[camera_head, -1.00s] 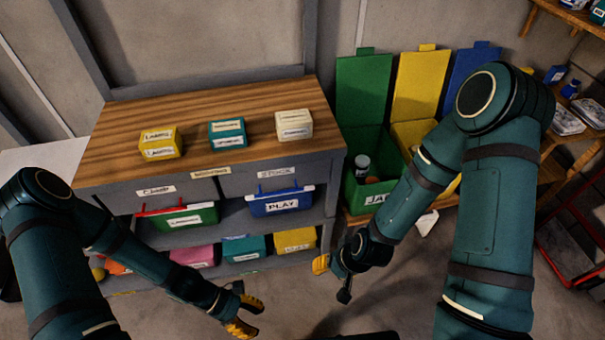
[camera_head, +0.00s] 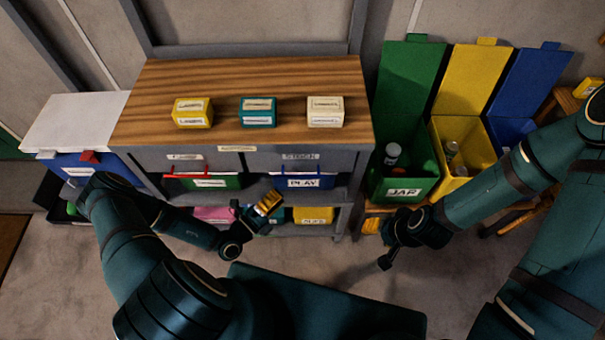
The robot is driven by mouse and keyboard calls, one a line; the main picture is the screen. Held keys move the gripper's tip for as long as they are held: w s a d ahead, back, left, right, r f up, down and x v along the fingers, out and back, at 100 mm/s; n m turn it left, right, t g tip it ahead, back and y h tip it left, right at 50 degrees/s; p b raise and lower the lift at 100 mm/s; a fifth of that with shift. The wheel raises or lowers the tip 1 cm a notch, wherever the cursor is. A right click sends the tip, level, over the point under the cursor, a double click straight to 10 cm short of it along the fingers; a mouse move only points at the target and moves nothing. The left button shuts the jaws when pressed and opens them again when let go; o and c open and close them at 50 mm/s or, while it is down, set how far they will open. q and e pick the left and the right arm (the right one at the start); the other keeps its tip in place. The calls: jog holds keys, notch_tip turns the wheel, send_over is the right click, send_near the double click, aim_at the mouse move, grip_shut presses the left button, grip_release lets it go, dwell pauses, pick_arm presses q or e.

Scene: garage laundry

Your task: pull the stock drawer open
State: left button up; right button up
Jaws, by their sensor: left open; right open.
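No handle can be made out.
Yellow (camera_head: 193,113), teal (camera_head: 258,112) and cream (camera_head: 325,112) boxes stand on the bench top (camera_head: 290,75). A green bin (camera_head: 210,182) and a blue PLAY bin (camera_head: 310,182) sit under the drawers. An open green JAR bin (camera_head: 403,188) stands right of the bench.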

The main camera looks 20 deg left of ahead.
aim_at(301, 176)
pick_arm(q)
jog(key=x, duration=1)
grip_shut()
